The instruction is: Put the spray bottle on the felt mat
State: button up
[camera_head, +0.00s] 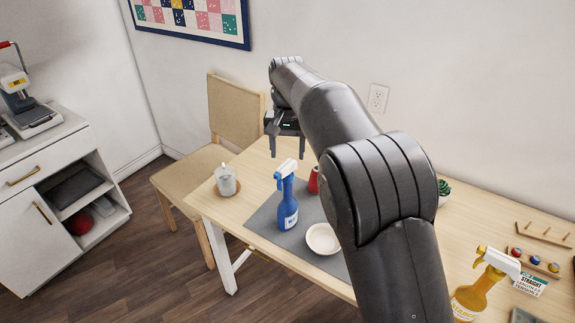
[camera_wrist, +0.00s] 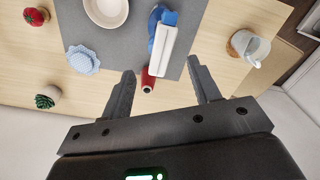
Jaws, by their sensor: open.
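A blue spray bottle (camera_head: 287,210) with a white trigger head stands upright on the grey felt mat (camera_head: 262,219). The wrist view shows this bottle (camera_wrist: 163,42) from above, on the mat (camera_wrist: 122,52). A yellow spray bottle (camera_head: 472,296) with a white and yellow head stands on the table at the right, apart from the mat. My gripper (camera_head: 286,150) is open and empty, above the table's far side behind the blue bottle. In the wrist view its fingers (camera_wrist: 160,80) are spread, with a red object between them in the picture, lower down.
The red object (camera_head: 313,181) stands near the mat's far edge. The wrist view shows a blue checked item (camera_wrist: 83,60) and potted plant (camera_wrist: 48,96). A chair (camera_head: 195,165) stands beside the table.

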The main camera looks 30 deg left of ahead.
jog(key=shift+r, duration=1.7)
jog(key=shift+w+d+r, duration=0.1)
jog(key=shift+d, duration=0.15)
jog(key=d+r+m+t+y, duration=0.1)
jog(key=d+r, duration=0.2)
jog(key=d, duration=0.8)
jog(key=s+d+r+m, duration=0.1)
jog(key=d+r, duration=0.3)
jog(key=d, duration=0.6)
jog(key=d+r+m+t+y, duration=0.1)
jog(key=d+r, duration=0.2)
jog(key=d, duration=0.8)
jog(key=s+d+f+m+t+h, duration=0.1)
jog(key=s+d+f, duration=0.3)
jog(key=s+d, duration=0.5)
jog(key=s+d+f+m+t+h, duration=0.1)
jog(key=s+d+f, duration=0.3)
jog(key=s+d, duration=0.6)
jog(key=shift+s+d+f+t, duration=0.15)
jog(key=shift+s+d+t, duration=0.2)
jog(key=shift+t, duration=0.45)
